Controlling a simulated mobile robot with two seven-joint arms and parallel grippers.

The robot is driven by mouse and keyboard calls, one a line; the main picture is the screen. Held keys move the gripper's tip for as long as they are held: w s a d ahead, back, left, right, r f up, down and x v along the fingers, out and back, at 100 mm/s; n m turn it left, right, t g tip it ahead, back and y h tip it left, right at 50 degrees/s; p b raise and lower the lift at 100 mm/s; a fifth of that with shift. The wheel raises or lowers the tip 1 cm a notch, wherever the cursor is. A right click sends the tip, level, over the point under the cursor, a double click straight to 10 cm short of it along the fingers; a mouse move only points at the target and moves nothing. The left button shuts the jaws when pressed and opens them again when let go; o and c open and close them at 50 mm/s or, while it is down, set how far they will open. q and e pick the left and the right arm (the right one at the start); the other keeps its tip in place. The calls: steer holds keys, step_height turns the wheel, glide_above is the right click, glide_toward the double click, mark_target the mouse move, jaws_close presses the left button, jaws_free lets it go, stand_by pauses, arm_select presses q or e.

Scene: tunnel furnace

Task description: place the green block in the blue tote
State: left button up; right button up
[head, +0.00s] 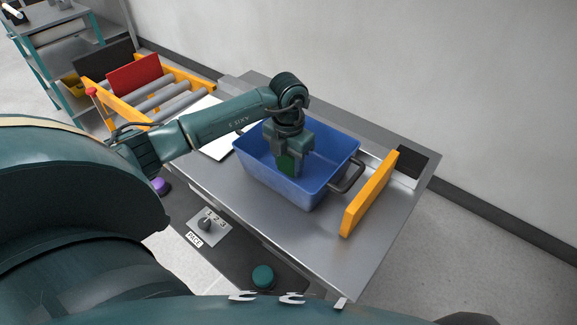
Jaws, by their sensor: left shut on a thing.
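The blue tote (258,172) stands on the steel table, with a dark handle on its right side. My left gripper (287,170) points down inside the tote's opening. It is shut on the green block (286,164), which shows between the fingers, below the tote's rim in the picture. I cannot tell whether the block touches the tote's floor. My right gripper is not in view.
An orange upright plate (369,195) stands right of the tote. The steel table (310,230) is bare in front. A control panel with a PACE knob (206,222) and a green button (263,276) is at the near edge. A roller conveyor (165,98) lies at left.

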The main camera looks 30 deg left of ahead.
arm_select(q)
steer(key=shift+f, duration=1)
steer(key=shift+f, duration=0.1)
steer(key=shift+f, duration=0.15)
steer(key=o, duration=1)
step_height(320, 180, up, 12)
steer(key=shift+r, duration=0.25)
steer(key=shift+s, duration=0.1)
